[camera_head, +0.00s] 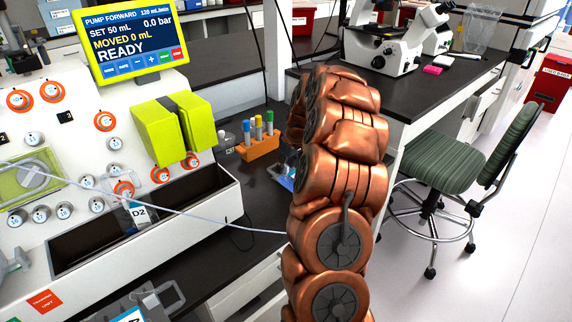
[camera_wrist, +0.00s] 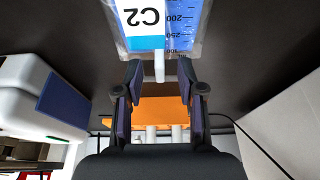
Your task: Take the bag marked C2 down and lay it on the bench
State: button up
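The bag marked C2 (camera_wrist: 185,22) is at the top of the wrist view, its label upside down, clear and blue with printed volume marks. It appears to lie flat on the dark bench top (camera_wrist: 240,60). Its short white port (camera_wrist: 159,66) points toward my gripper (camera_wrist: 160,75). The two fingers stand apart on either side of the port, with a gap on each side. In the head view my arm hides the gripper and most of the bag; a small blue and clear piece (camera_head: 286,183), likely the bag, shows beside the arm on the bench.
An orange tube rack (camera_head: 259,147) stands on the bench near my arm; orange also shows beyond the fingers in the wrist view (camera_wrist: 172,112). The white cell processor (camera_head: 75,130) fills the left, with a D2 tag (camera_head: 139,213). A green chair (camera_head: 445,160) stands right.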

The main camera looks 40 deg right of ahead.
aim_at(293, 176)
jog(key=v, duration=1.1)
jog(key=s+a+r+n+g+y+p, duration=0.15)
jog(key=s+a+r, duration=0.25)
jog(key=a, duration=0.9)
jog(key=s+a+r+g+p, duration=0.1)
jog(key=s+a+r+p, duration=0.25)
jog(key=a, duration=0.95)
jog(key=s+a+g+p, duration=0.1)
jog(key=s+a, duration=0.2)
jog(key=s, duration=0.5)
jog(key=s+a+m+g+h+p, duration=0.1)
jog(key=s+a, duration=0.3)
jog(key=s, duration=0.4)
jog(key=s+a+g+p, duration=0.1)
jog(key=s+a, duration=0.3)
jog(key=s, duration=0.4)
jog(key=shift+s+a+p, duration=0.25)
jog(key=shift+s+p, duration=0.1)
jog(key=shift+p, duration=0.1)
jog(key=shift+a+f+h, duration=0.1)
jog(key=shift+a+h, duration=0.05)
jog(key=shift+h, duration=0.1)
